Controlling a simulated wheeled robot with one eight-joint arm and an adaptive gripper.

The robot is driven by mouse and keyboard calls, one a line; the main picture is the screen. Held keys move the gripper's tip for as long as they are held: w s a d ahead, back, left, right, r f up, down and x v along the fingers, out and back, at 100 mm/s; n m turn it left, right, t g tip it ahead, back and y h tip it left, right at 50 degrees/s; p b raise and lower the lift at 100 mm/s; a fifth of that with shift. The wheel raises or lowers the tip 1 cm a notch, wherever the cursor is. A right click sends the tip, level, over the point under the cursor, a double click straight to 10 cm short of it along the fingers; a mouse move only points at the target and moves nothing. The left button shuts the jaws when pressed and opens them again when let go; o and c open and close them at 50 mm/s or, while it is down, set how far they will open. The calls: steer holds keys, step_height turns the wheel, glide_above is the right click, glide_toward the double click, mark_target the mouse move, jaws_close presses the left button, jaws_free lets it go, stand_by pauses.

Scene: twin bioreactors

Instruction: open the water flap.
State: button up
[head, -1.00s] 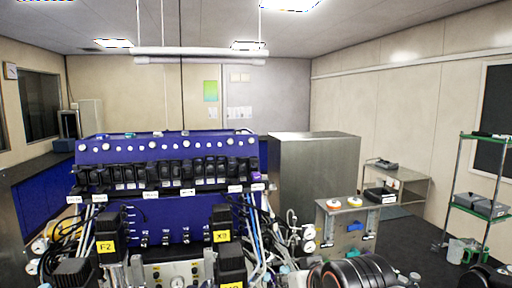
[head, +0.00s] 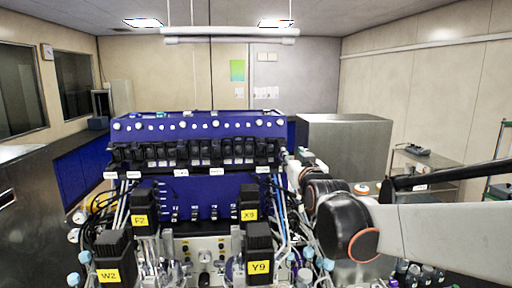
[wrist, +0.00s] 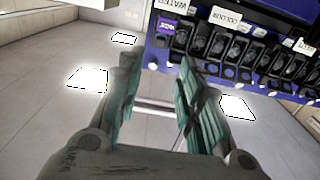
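The label reading WATER (wrist: 172,5) is at the top of the wrist view, beside the label COLOURS (wrist: 230,18). The black flap (wrist: 181,38) closest to it is at the end of a row, with a purple tag (wrist: 166,25) alongside. It looks like its neighbours; I cannot tell if it is fully shut. In the head view this end of the row (head: 271,150) is at the right. My gripper (wrist: 158,62) is open and empty, its green-padded fingers apart and pointing toward the row's end. It does not appear to touch the flap.
The blue bioreactor panel (head: 185,127) carries several black flaps in a row. Black blocks with yellow labels, such as Y9 (head: 259,267), and tubing stand in front. A steel cabinet (head: 345,140) is behind at right. Open room shows beyond the panel's end.

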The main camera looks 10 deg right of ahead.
mark_target(284, 146)
steer(key=w+p, duration=0.1)
steer(key=w, duration=1.1)
steer(key=shift+c, duration=0.3)
steer(key=c, duration=0.7)
